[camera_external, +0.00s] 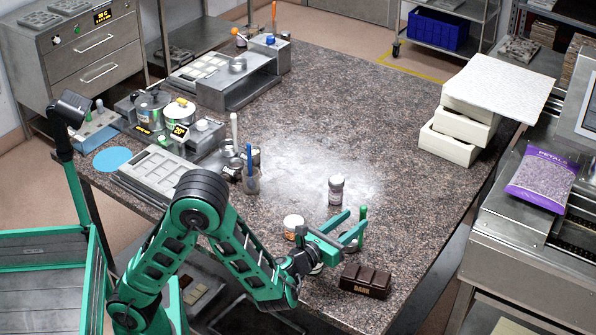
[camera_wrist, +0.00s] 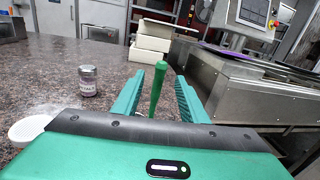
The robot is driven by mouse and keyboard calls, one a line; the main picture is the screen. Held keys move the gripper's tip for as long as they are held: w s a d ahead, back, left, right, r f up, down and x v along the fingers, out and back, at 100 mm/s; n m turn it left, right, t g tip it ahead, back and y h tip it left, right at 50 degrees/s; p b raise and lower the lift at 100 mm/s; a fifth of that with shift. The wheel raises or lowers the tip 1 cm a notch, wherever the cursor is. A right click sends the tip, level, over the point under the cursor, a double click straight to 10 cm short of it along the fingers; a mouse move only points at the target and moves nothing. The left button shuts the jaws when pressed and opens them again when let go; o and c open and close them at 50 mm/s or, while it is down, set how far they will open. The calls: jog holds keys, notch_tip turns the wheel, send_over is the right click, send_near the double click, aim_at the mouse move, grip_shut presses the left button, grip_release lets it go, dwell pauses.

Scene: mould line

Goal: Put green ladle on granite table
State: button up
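The green ladle (camera_external: 362,220) stands nearly upright at the front right of the granite table (camera_external: 300,120). In the wrist view, its green handle (camera_wrist: 158,88) shows between the two green fingers of my gripper (camera_wrist: 161,82). Gaps show beside the handle, so my gripper is open and not closed on it. In the external view, my gripper (camera_external: 355,219) is low over the table with its fingers reaching toward the handle. The ladle's lower end is mostly hidden by my gripper, so I cannot tell what it rests in.
A spice jar (camera_external: 336,190) stands behind my gripper, and a white-lidded tub (camera_external: 293,226) is to its left. A dark chocolate block (camera_external: 365,281) lies in front. White boxes (camera_external: 450,136) sit at the right edge. The table's middle is mostly clear.

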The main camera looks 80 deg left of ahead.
aim_at(361, 215)
jog(key=shift+x, duration=2.95)
jog(key=shift+d+f, duration=0.1)
jog(key=shift+f, duration=0.05)
jog(key=shift+c, duration=0.3)
grip_shut()
